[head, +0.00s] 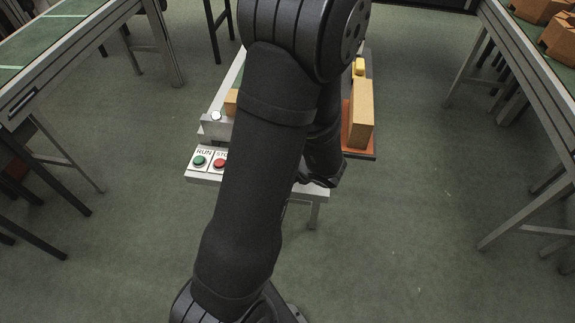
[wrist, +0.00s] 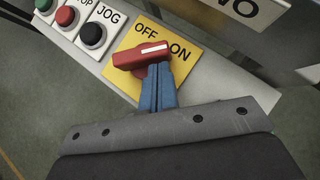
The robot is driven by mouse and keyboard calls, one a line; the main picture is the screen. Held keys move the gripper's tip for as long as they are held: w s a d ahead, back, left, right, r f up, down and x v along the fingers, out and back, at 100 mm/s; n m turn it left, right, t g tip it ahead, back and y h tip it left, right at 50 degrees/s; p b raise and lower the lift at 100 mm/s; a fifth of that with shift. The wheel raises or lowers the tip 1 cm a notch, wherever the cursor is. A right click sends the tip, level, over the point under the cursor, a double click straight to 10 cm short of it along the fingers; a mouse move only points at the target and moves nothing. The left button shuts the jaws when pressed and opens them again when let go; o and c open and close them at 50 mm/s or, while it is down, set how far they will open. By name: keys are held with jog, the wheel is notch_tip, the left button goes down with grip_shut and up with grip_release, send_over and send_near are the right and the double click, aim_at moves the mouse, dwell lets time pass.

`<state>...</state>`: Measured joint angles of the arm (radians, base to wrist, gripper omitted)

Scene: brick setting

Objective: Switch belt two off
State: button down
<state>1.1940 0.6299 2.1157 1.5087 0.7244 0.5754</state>
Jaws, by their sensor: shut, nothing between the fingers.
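In the wrist view a red rotary switch handle (wrist: 140,56) sits on a yellow plate (wrist: 184,72) marked OFF and ON. The white line on the handle lies at its right end, towards the ON word. My gripper (wrist: 158,70) is shut, its blue fingers together with nothing between them. The fingertips are right at the near side of the red handle; I cannot tell whether they touch it. In the head view my arm hides the switch and my gripper.
Left of the switch are a black JOG button (wrist: 92,35), a red button (wrist: 66,16) and a green button (wrist: 45,5). In the head view a tan block (head: 361,115) stands right of my arm. Side tables flank open floor.

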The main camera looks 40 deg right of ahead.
jog(key=shift+w+d+n+y, duration=0.15)
jog(key=shift+d+n+y, duration=0.1)
jog(key=shift+n+y, duration=0.4)
jog(key=shift+w+d+n+y, duration=0.2)
jog(key=shift+n+y, duration=0.25)
jog(key=shift+n, duration=0.3)
jog(key=shift+w+d, duration=0.15)
jog(key=shift+d, duration=0.1)
jog(key=s, duration=0.2)
jog(key=s+d, duration=0.1)
jog(key=s, duration=0.1)
jog(key=shift+s+d, duration=0.15)
jog(key=shift+d, duration=0.05)
jog(key=v, duration=0.9)
jog(key=shift+d+r, duration=0.15)
jog(key=shift+r, duration=0.25)
